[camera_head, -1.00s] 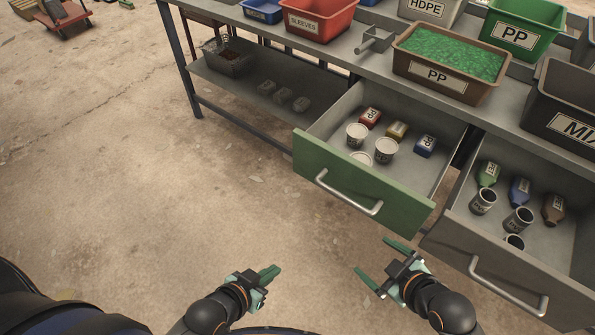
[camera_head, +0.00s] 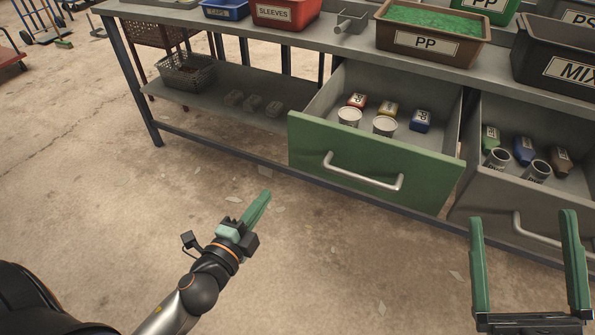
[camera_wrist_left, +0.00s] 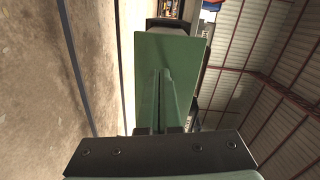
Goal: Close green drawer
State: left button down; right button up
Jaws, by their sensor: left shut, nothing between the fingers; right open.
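The green drawer (camera_head: 310,150) is pulled out from under the bench, with a silver bar handle (camera_head: 362,172) on its front. Inside are white cups and small red, yellow and blue containers. My left gripper (camera_head: 262,203) is shut and empty, in front of the drawer and to its lower left, apart from it. In the left wrist view its closed fingers (camera_wrist_left: 161,100) point towards the green drawer front (camera_wrist_left: 182,62). My right gripper (camera_head: 520,225) is open and empty at the lower right, in front of the grey drawer.
A grey drawer (camera_head: 482,208) beside it also stands open, with bottles and dark cups inside. Bins, including a brown PP bin (camera_head: 432,58), stand on the bench top.

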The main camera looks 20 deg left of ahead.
pick_arm(q)
jog(key=m, duration=0.2)
send_near(298, 145)
jog(key=shift+t, duration=0.4)
jog(key=w, duration=0.5)
jog(key=shift+f, duration=0.4)
jog(key=shift+w, duration=0.9)
pick_arm(e)
jog(key=shift+s+a+r+n+y, duration=0.15)
jog(key=shift+s+r+n+y, duration=1.2)
jog(key=shift+s+y, duration=0.25)
pick_arm(q)
jog(key=shift+w, duration=0.15)
